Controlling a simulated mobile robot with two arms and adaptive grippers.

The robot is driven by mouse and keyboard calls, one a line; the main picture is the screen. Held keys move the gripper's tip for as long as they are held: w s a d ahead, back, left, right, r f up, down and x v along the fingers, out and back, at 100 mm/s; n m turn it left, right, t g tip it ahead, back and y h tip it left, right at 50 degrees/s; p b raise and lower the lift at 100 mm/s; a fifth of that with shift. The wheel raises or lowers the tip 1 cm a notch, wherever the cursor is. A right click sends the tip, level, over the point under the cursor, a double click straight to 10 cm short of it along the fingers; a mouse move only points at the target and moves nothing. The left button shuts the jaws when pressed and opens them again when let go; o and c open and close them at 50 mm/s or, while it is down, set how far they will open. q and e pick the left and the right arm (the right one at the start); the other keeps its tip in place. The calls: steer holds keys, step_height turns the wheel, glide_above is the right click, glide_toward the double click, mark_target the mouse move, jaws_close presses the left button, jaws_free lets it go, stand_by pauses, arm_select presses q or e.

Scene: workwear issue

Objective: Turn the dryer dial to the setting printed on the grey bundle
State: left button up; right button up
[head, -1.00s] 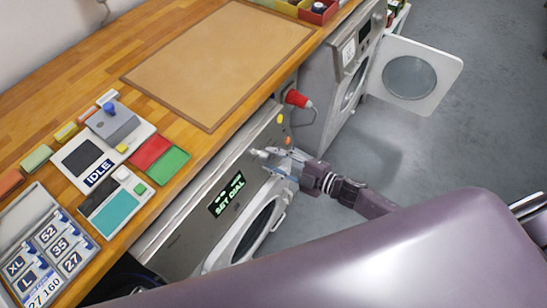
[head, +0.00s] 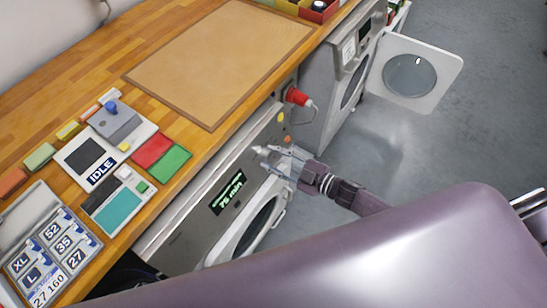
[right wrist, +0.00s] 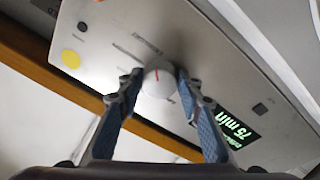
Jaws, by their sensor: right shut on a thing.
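The dryer (head: 190,228) stands under the wooden counter, its display (head: 228,193) lit green and reading "75 min". My right gripper (head: 268,155) is at the dryer's front panel; in the right wrist view its two fingers (right wrist: 157,85) are shut on the white round dial (right wrist: 159,84), one on each side. A red mark shows on the dial's face. The display also reads "75 min" in the right wrist view (right wrist: 237,130), with a smaller line too unclear to read. I see no grey bundle. My left gripper is not in view.
The counter holds a brown mat (head: 215,60), a grey device marked "IDLE" (head: 105,160) and a tray of size tags (head: 50,255). Grey floor is free at the right.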

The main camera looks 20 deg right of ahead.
steer(key=shift+f, duration=0.1)
steer(key=o, duration=1.2)
steer(key=shift+c, duration=0.2)
steer(key=v, duration=1.2)
